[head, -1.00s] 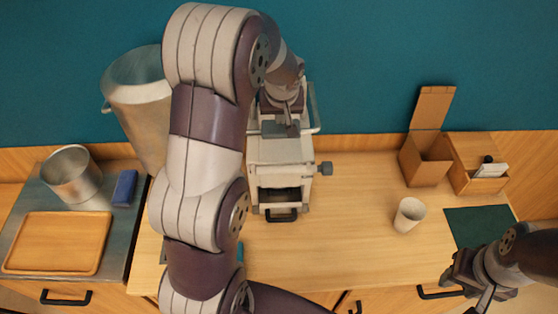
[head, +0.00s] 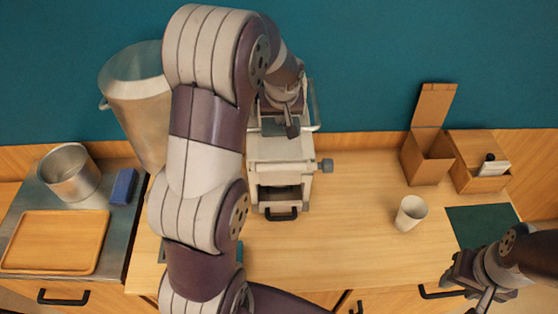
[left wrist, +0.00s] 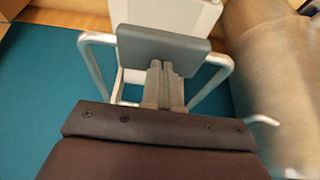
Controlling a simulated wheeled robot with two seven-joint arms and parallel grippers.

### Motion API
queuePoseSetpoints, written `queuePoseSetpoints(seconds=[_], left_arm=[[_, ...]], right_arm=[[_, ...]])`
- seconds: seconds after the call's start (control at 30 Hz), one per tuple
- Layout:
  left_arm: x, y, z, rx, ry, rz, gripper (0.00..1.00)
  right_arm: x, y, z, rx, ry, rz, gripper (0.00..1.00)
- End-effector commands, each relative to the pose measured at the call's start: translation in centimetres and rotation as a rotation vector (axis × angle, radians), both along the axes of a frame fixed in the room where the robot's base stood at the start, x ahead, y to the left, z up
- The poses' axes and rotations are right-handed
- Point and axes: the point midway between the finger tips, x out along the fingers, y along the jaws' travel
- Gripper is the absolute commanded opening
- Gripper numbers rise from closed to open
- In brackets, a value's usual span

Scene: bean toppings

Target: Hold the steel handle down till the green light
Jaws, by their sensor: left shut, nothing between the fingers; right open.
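A pale press-like machine (head: 280,150) stands on the counter against the teal wall. Its steel handle (head: 315,105) is a bent tube frame, upright at the machine's back; it also shows in the left wrist view (left wrist: 93,68). My left gripper (head: 291,130) is over the machine's top, inside the handle's frame. In the left wrist view its fingers (left wrist: 165,72) are together and empty, overlapping a grey block (left wrist: 160,45); I cannot tell if they touch it. My left arm hides part of the handle. My right gripper (head: 468,278) is open at the lower right. I see no lit green light.
A tall metal container (head: 138,95) stands left of the machine, partly behind my left arm. A white cup (head: 410,213), an open cardboard box (head: 427,160) and a wooden box (head: 480,182) stand to the right. The counter between machine and cup is clear.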

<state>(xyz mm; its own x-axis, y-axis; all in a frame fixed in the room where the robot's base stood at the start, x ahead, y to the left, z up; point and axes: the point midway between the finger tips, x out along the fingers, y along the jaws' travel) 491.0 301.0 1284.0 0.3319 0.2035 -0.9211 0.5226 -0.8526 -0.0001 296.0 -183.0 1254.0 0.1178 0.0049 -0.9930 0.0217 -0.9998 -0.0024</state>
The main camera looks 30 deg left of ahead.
Motion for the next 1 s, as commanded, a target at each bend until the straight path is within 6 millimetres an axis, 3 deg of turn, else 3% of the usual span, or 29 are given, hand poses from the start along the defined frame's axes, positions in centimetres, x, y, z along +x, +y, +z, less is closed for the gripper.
queuePoseSetpoints(seconds=[1.0], left_arm=[[0.0,0.0,-5.5,0.0,0.002,0.0,0.0]], right_arm=[[0.0,0.0,-5.3,0.0,0.0,0.0,0.43]])
